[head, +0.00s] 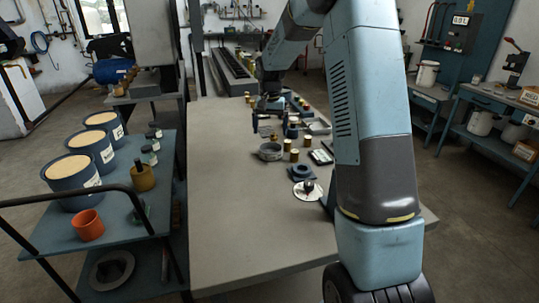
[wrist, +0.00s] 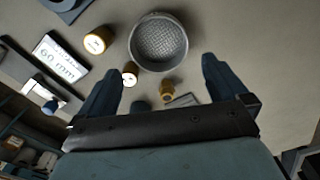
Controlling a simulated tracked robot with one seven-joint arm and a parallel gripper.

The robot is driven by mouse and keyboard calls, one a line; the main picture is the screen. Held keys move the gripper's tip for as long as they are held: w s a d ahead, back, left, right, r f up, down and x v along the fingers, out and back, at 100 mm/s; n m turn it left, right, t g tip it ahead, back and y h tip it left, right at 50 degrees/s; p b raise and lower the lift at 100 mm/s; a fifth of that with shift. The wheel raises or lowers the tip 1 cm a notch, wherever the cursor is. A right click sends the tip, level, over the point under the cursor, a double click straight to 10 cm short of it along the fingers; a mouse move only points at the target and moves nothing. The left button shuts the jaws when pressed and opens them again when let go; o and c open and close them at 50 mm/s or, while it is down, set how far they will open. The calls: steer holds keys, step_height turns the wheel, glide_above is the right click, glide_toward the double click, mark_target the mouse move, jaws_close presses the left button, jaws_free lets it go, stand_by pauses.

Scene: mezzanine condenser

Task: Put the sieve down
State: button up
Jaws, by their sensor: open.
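The sieve (head: 270,151) is a round grey metal ring with a mesh bottom. It rests on the long table in the head view, and in the wrist view the sieve (wrist: 158,42) lies flat at the top middle. My gripper (head: 270,122) is over the table, beyond the sieve as the head camera sees it. In the wrist view my gripper (wrist: 160,64) has its two fingers wide apart with nothing held between them. The sieve lies ahead of the fingertips, apart from them.
Small brass-coloured weights (head: 294,155) stand beside the sieve. A labelled "60 mm" plate (wrist: 60,57) and a dark blue ring-shaped part (head: 301,173) lie nearby. A cart with blue tubs (head: 70,185) stands left. The table's near part (head: 245,225) is clear.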

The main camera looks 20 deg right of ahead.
mark_target(271, 143)
steer(key=shift+s+f, duration=0.1)
steer(key=shift+f, duration=3.65)
steer(key=c, duration=0.9)
steer(key=shift+c, duration=0.2)
steer(key=shift+r, duration=0.1)
steer(key=shift+r, duration=0.25)
step_height(271, 143, up, 2)
steer(key=shift+r, duration=0.25)
steer(key=s+r, duration=0.9)
steer(key=s, duration=0.5)
steer(key=shift+r, duration=0.4)
